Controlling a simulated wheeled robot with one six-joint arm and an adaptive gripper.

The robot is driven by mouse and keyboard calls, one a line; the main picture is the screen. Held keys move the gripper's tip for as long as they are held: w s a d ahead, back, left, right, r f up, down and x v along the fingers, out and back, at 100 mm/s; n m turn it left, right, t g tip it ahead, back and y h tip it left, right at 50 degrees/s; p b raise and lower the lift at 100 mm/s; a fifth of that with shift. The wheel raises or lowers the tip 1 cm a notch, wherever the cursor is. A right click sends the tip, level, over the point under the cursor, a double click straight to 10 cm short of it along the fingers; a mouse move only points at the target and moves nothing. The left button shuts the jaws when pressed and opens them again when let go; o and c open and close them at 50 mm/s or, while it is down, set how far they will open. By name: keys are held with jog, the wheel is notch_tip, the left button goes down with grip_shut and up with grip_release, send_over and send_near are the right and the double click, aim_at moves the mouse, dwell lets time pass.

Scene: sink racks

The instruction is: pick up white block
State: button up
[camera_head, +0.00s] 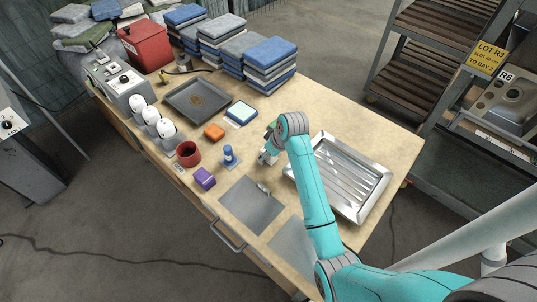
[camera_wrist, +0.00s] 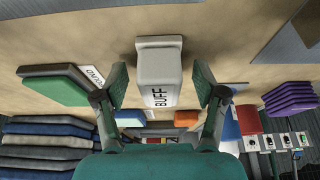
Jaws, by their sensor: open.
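The white block (camera_wrist: 160,68), marked BUFF, stands on the worktop in the middle of the wrist view. My gripper (camera_wrist: 161,78) is open, with one finger on each side of the block and a visible gap to each. The fingers do not grip it. In the head view my gripper (camera_head: 268,153) is low over the worktop, left of the metal tray. The white block (camera_head: 264,159) shows there only in part, mostly hidden by the gripper and arm.
A ribbed metal tray (camera_head: 355,178) lies right of my arm. A green block (camera_wrist: 62,88) is beside the left finger. Folded cloth stacks (camera_head: 270,60) stand behind.

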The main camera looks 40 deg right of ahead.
jog(key=c, duration=1.3)
jog(key=shift+o, duration=0.2)
notch_tip(320, 180, up, 10)
